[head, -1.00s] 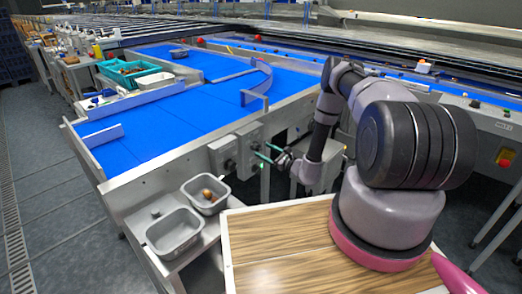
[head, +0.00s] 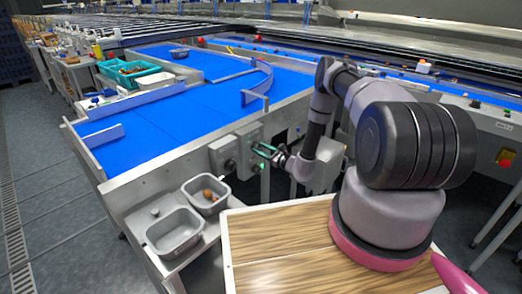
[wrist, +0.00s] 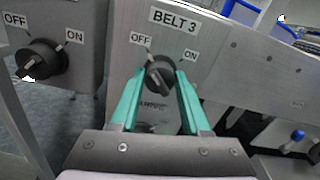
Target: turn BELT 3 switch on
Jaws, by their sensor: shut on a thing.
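The BELT 3 switch is a black rotary knob (wrist: 160,76) on a grey box under a white BELT 3 label (wrist: 174,20). OFF is marked at its upper left and ON at its upper right. My gripper (wrist: 158,74) has its two teal fingers shut on the knob, one on each side. The knob's ridge looks slanted, but I cannot tell for sure which mark it points to. In the head view my gripper (head: 264,152) is against the front of the right-hand switch box (head: 246,135), and the fingers largely hide the knob.
A similar OFF/ON knob (wrist: 40,60) sits on the box to the left. The blue belt (head: 165,130) runs behind the boxes. A wooden top (head: 270,255) lies in front.

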